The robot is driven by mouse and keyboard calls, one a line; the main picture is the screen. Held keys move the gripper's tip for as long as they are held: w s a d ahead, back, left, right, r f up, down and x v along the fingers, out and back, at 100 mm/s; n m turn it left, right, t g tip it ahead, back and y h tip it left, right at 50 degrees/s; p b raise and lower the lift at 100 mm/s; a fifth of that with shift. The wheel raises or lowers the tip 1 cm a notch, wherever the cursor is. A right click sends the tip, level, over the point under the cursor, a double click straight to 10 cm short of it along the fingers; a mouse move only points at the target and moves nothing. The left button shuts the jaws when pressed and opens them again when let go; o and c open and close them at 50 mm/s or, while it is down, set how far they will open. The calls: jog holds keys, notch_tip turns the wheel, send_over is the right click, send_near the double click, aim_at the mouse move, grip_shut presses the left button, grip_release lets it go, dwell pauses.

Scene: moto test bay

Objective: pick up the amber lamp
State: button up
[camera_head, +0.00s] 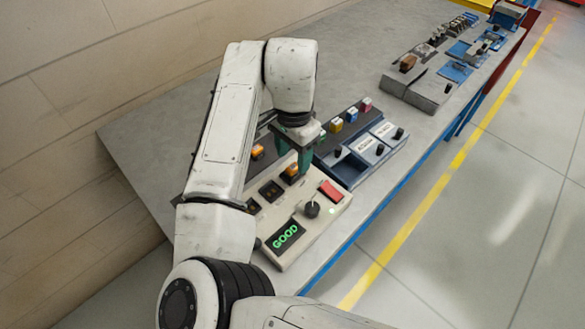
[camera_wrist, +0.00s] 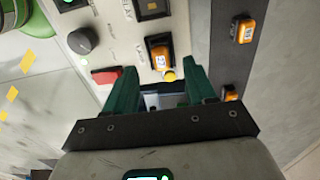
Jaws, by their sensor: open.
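An orange-amber lamp block with a pale label sits in a black socket of the beige test panel (camera_head: 328,215). This amber lamp (camera_wrist: 158,53) lies ahead of my fingers in the wrist view, and it also shows in the head view (camera_head: 291,171). My gripper (camera_wrist: 159,68) has its two green fingers apart, with nothing held between them. In the head view my gripper (camera_head: 297,158) hangs over the panel close to the lamp. Two similar amber blocks, an upper one (camera_wrist: 243,30) and a lower one (camera_wrist: 230,93), sit on a dark strip to the right in the wrist view.
The panel has a red button (camera_head: 331,190), a black knob (camera_head: 312,209) and a green "GOOD" display (camera_head: 287,236). A blue-grey unit (camera_head: 352,173) with coloured blocks stands beside it. Grey and blue fixtures (camera_head: 430,92) stand farther along the bench. The bench (camera_head: 180,140) is bare toward the wall.

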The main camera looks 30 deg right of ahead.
aim_at(293, 167)
jog(key=shift+f, duration=1.7)
grip_shut()
